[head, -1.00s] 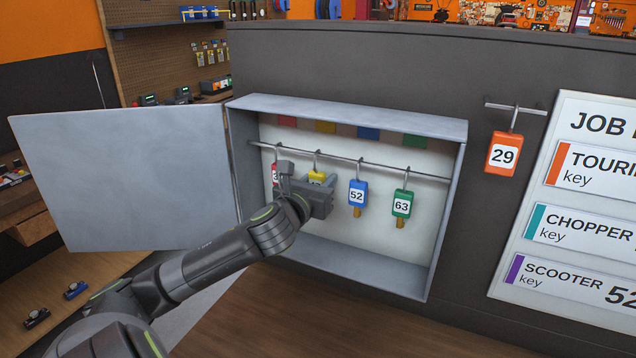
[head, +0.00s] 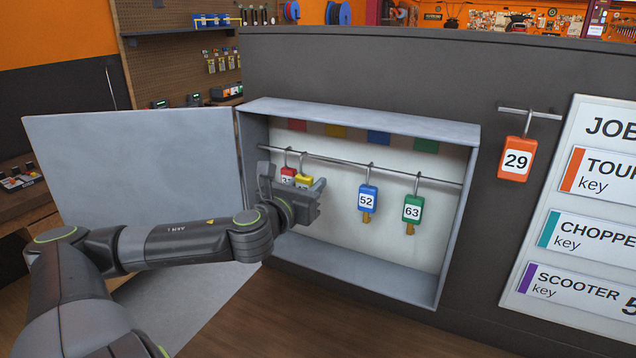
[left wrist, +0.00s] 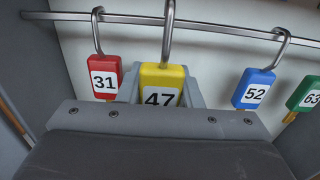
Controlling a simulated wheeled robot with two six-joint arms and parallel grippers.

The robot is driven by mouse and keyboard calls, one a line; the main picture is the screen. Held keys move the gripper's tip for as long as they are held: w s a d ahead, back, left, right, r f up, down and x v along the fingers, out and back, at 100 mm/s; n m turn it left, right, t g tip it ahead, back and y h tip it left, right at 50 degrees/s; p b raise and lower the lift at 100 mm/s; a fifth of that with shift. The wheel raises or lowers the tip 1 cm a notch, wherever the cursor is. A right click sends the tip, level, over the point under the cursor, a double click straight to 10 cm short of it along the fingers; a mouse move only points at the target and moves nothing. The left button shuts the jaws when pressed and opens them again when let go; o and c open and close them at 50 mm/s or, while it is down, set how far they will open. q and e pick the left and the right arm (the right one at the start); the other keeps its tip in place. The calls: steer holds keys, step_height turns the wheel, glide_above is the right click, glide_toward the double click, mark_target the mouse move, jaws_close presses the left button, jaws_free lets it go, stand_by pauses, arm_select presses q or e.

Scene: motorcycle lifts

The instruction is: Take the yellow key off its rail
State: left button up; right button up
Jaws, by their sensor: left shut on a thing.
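The yellow key (head: 304,180), numbered 47 in the left wrist view (left wrist: 161,80), is between the fingers of my left gripper (head: 293,188), which is shut on it. Its grey hook rises past the rail (head: 340,160), in front of it in the left wrist view; the hook's top is cut off there, so I cannot tell whether it still touches the rail. The lower part of the key is hidden by the gripper. My right gripper is not in view.
The red key 31 (left wrist: 104,78) hangs close on the left. The blue key 52 (head: 367,198) and green key 63 (head: 412,208) hang to the right. The grey cabinet (head: 360,108) surrounds them, its door (head: 130,180) open left. An orange key 29 (head: 516,160) hangs outside.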

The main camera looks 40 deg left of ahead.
arm_select(q)
steer(key=shift+s, duration=0.4)
steer(key=shift+s+a+r+p, duration=0.1)
steer(key=shift+s+p, duration=0.2)
steer(key=shift+p, duration=0.05)
steer(key=s+a+p, duration=0.2)
steer(key=s+p, duration=0.7)
steer(key=s, duration=0.2)
steer(key=shift+a+p, duration=0.35)
steer(key=shift+s, duration=0.1)
steer(key=shift+r, duration=0.15)
